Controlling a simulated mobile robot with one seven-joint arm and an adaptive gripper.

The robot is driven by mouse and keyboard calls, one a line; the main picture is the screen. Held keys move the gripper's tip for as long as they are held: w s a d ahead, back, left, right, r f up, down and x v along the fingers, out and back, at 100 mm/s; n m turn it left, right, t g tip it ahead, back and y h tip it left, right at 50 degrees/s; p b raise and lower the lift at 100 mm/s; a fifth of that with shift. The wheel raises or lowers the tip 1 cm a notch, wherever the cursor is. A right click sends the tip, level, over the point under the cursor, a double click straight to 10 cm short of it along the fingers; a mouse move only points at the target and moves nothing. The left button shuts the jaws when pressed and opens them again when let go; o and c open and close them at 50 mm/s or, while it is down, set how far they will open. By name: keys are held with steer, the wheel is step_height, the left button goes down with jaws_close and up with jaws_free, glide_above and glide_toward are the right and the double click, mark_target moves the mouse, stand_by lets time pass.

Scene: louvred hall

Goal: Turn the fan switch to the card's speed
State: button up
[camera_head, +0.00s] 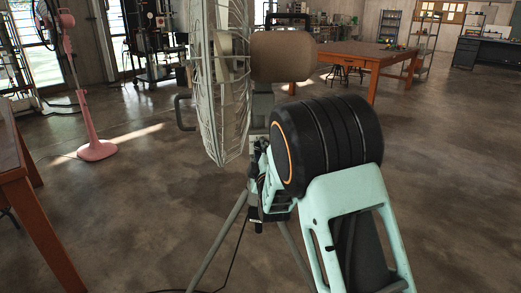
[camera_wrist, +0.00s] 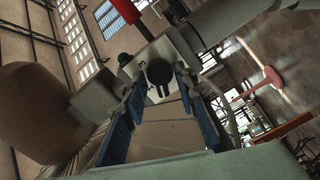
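The large pale fan (camera_head: 222,85) stands at centre in the head view, with a beige motor housing (camera_head: 283,57) and a tripod (camera_head: 217,243). In the head view my arm hides most of the gripper and the switch. I cannot make out a speed card in either view.
A pink standing fan (camera_head: 97,150) is at the left. An orange-brown table edge (camera_head: 38,215) stands at the near left, and another table (camera_head: 372,55) is behind. A dark cable runs on the floor by the tripod. The floor at right is clear.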

steer(key=shift+w, duration=0.25)
steer(key=shift+b, duration=0.35)
jaws_close()
stand_by(0.4)
